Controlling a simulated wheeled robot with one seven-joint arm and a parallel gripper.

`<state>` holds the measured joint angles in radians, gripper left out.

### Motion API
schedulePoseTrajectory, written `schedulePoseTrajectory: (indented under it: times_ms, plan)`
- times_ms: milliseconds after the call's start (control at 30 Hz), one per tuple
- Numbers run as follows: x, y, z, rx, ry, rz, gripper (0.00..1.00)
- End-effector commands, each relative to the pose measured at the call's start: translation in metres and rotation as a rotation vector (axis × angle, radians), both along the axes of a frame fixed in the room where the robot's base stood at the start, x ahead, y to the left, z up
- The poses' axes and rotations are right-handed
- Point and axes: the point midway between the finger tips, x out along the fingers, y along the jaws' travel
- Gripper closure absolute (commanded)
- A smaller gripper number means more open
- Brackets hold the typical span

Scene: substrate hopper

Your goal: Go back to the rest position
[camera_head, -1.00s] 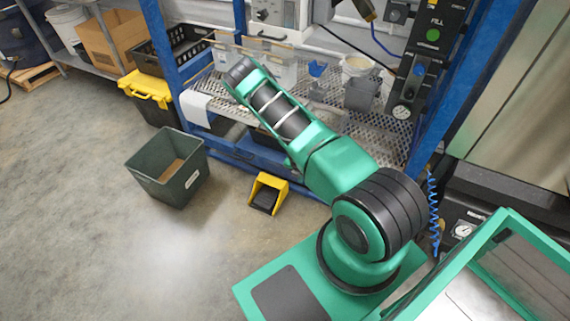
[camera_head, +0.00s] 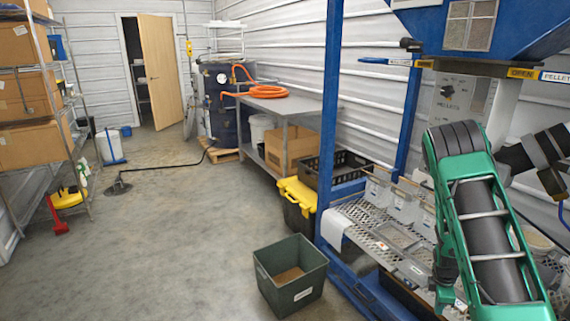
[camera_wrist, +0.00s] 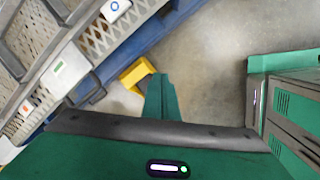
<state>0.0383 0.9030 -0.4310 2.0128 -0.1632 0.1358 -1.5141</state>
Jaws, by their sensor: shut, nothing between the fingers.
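My gripper (camera_wrist: 161,95) shows in the wrist view as two green fingers pressed together, with nothing between them. It points down over bare concrete floor, apart from the shelf. In the head view my green and black arm stands bent at the right, in front of the perforated shelf (camera_head: 358,214). Its dark wrist end hangs to the left of the forearm; the fingertips are hard to make out there. The yellow foot pedal (camera_wrist: 136,75) lies on the floor beside the fingers in the wrist view.
A blue post (camera_head: 331,100) and the rack stand close to my arm. The hopper (camera_head: 520,25) hangs above. A green bin (camera_head: 291,291) and a yellow-lidded box (camera_head: 298,196) stand left of the rack.

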Motion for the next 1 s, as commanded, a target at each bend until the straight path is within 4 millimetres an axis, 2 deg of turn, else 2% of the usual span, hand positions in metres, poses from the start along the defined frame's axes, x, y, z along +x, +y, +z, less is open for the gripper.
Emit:
schedulePoseTrajectory:
  times_ms: [33, 100, 367, 500, 800, 1000]
  plan:
    - [-0.002, 0.002, 0.022, 0.010, -0.015, -0.058, 1.00]
    - [-0.008, 0.004, 0.047, 0.022, -0.026, -0.142, 1.00]
    - [-0.041, 0.015, 0.136, 0.070, -0.063, -0.452, 1.00]
    - [-0.066, 0.023, 0.180, 0.096, -0.079, -0.616, 1.00]
    - [-0.131, 0.045, 0.260, 0.143, -0.104, -0.956, 1.00]
    - [-0.181, 0.062, 0.303, 0.171, -0.116, -1.177, 1.00]
